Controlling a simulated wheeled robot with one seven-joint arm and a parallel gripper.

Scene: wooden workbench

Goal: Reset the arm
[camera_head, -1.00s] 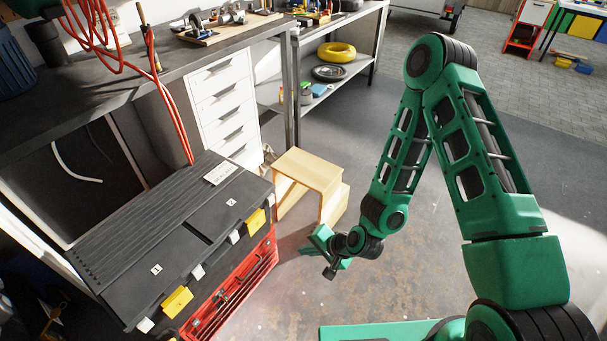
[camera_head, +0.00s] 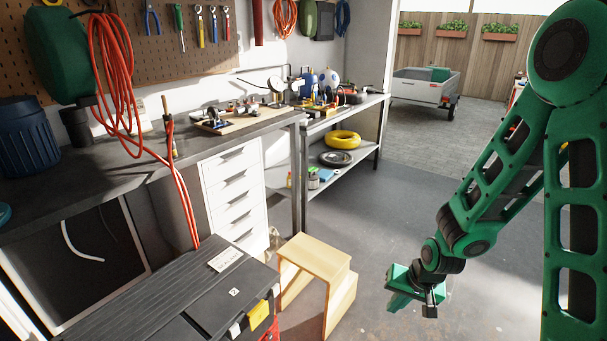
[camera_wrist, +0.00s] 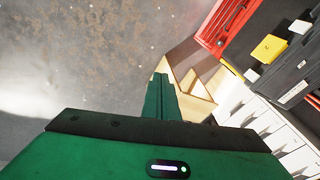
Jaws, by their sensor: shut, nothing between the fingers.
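My green arm stands at the right of the head view, bent with its forearm reaching down to the left. My gripper (camera_head: 408,297) hangs over open floor, to the right of the wooden step stool, and holds nothing. In the wrist view my gripper (camera_wrist: 160,85) shows as a narrow green piece with its fingers together. It points toward the floor and partly covers the stool (camera_wrist: 190,82) from this angle.
A black toolbox (camera_head: 185,300) is at lower left, beside the wooden step stool (camera_head: 318,262). The workbench (camera_head: 75,180), white drawers (camera_head: 232,190) and a shelf with a yellow ring (camera_head: 342,138) stand behind. The grey floor (camera_head: 400,215) around my gripper is clear.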

